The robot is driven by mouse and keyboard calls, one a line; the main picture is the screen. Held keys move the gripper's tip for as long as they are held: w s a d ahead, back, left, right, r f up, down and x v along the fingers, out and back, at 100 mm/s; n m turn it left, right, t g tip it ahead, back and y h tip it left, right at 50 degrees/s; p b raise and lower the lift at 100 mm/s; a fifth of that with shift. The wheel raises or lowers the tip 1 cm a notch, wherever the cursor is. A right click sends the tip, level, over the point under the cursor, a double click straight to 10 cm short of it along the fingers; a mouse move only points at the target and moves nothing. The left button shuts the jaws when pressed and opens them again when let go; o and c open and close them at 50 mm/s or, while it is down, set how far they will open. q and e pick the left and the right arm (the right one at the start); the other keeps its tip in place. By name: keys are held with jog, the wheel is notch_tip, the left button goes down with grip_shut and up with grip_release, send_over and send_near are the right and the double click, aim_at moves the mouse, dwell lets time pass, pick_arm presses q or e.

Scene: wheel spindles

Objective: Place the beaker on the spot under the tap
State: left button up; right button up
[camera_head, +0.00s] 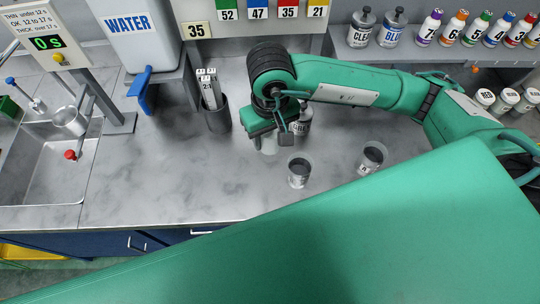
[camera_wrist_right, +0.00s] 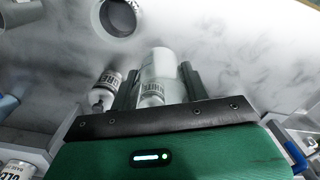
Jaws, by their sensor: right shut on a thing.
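My right gripper (camera_head: 270,140) is low over the middle of the counter. It is shut on a pale, translucent beaker (camera_head: 268,148). In the right wrist view the beaker (camera_wrist_right: 157,65) stands between the two dark fingers. I cannot tell whether its base touches the counter. The white water tank (camera_head: 138,30) stands at the back left with its blue tap (camera_head: 140,88) over the counter. I cannot make out a marked spot beneath the tap. My left gripper is not in view.
A labelled bottle (camera_head: 301,122) stands right beside my right gripper. Two grey cups, one nearer (camera_head: 299,174) and one farther right (camera_head: 371,158), stand on the counter. A dark holder with strips (camera_head: 216,115) stands between gripper and tank. A sink (camera_head: 60,170) lies left; the front-left counter is clear.

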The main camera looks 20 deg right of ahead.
notch_tip(320, 180, down, 8)
jog(key=shift+f+p, duration=0.15)
jog(key=shift+p, duration=0.8)
notch_tip(320, 180, down, 3)
jog(key=shift+s+r+p, duration=0.1)
jog(key=shift+p, duration=0.4)
jog(key=shift+f, duration=0.4)
jog(key=shift+f, duration=0.1)
jog(key=shift+f, duration=0.15)
jog(key=o, duration=0.9)
jog(key=shift+o, duration=0.3)
